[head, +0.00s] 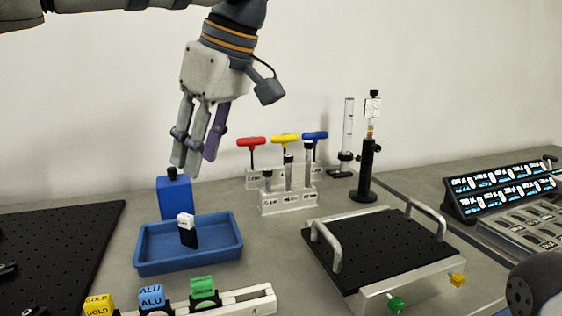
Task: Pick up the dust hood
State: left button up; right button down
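A blue box-shaped piece (174,196) with a small black knob on top stands upright behind the blue tray; it looks like the dust hood, though no label shows. My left gripper (195,166) points down, with its fingertips near the height of the knob and just right of it in the picture. Whether they touch the knob cannot be told. The fingers are seen nearly side-on, so their opening is unclear. The lower front of the blue piece is hidden by the tray. My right gripper is not in view.
The blue tray (150,262) holds a black piece with a white top (187,228). A black perforated platform with handles (385,245) sits at front right. Labelled blocks (151,297) line the front.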

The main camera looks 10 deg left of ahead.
aim_at(174, 191)
jog(key=k, duration=1.45)
